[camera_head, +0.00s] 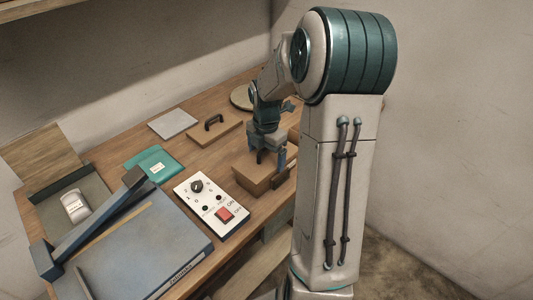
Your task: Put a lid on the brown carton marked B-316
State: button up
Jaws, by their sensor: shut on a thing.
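My gripper (269,163) points down over a brown carton (256,186) near the table's front edge. It is shut on what looks like the dark handle of a brown lid at the carton's top; the fingers hide most of the handle. I cannot tell whether the lid is seated or just above the carton. Another flat brown lid (228,132) with a black handle (214,122) lies on the table behind and to the left. No B-316 marking is legible.
A white control box (211,205) with a red switch stands close left of the carton. A round disc (241,98) lies behind. My arm hides the table's right part.

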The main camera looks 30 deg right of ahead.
jog(key=o, duration=0.7)
jog(key=shift+c, duration=0.2)
notch_tip(320, 180, up, 14)
jog(key=shift+f, duration=0.1)
dwell(0.3)
jog(key=s+a+f+m+t, duration=0.1)
jog(key=s+a+m, duration=0.5)
jog(key=s+m, duration=0.3)
jog(key=s+a+f+m+t, duration=0.1)
jog(key=s+a+m+t, duration=0.1)
jog(key=s+a+m, duration=0.5)
jog(key=s+m, duration=0.3)
jog(key=m, duration=0.3)
jog(key=shift+a+f, duration=0.25)
